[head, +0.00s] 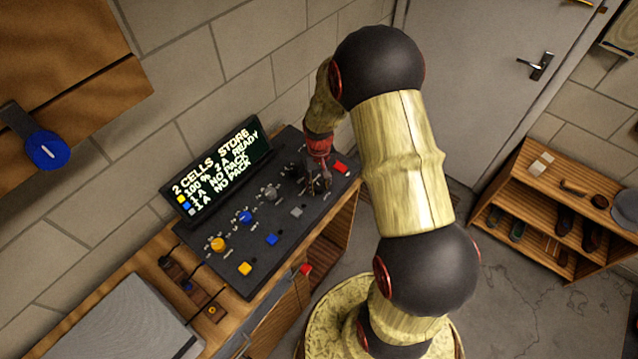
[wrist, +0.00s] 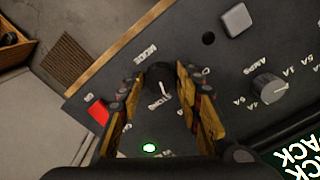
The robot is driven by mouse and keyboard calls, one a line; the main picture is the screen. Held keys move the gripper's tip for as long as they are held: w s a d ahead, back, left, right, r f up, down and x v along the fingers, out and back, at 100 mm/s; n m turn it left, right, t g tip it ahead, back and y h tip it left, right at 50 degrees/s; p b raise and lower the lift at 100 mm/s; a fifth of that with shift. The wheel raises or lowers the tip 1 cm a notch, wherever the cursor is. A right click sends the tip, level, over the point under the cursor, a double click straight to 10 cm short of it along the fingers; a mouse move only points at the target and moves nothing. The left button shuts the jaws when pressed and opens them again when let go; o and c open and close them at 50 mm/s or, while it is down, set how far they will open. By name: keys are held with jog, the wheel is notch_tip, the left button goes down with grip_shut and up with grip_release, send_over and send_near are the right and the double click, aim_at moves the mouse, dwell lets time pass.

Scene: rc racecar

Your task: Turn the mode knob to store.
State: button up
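The black mode knob (wrist: 160,76) sits on the dark charger panel (head: 262,251), under the printed word MODE. Its white pointer line points down in the wrist view, toward the word STORE. My gripper (wrist: 158,82) has one finger on each side of the knob. The fingers look open, with small gaps beside the knob; contact is hard to judge. In the head view my gripper (head: 318,184) is over the panel's far right part and hides the knob. The display (head: 218,168) reads 2 CELLS STORE, then 100 % 2 A READY, with NO PACK on two lower lines.
A red button (wrist: 98,110) and a lit green lamp (wrist: 149,148) are near the fingers. A grey amps knob (wrist: 270,89) and a grey square button (wrist: 236,20) are farther right. Blue (head: 246,217) and orange (head: 218,245) knobs sit along the panel.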

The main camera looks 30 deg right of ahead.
aim_at(319, 186)
jog(key=shift+o, duration=1.1)
notch_tip(319, 186, up, 12)
jog(key=s+a+r+n+t+b, duration=0.1)
jog(key=s+a+r+t+b, duration=0.1)
jog(key=s, duration=0.4)
jog(key=s+a+r+n+t+b, duration=0.1)
jog(key=s+a+r+b, duration=0.4)
jog(key=s+a+r, duration=0.1)
jog(key=s+a+r+n+t+b, duration=0.1)
jog(key=s+a+r+t+b, duration=0.1)
jog(key=s+a+r+b, duration=0.2)
jog(key=s+a, duration=0.2)
jog(key=s, duration=0.2)
jog(key=shift+t, duration=0.3)
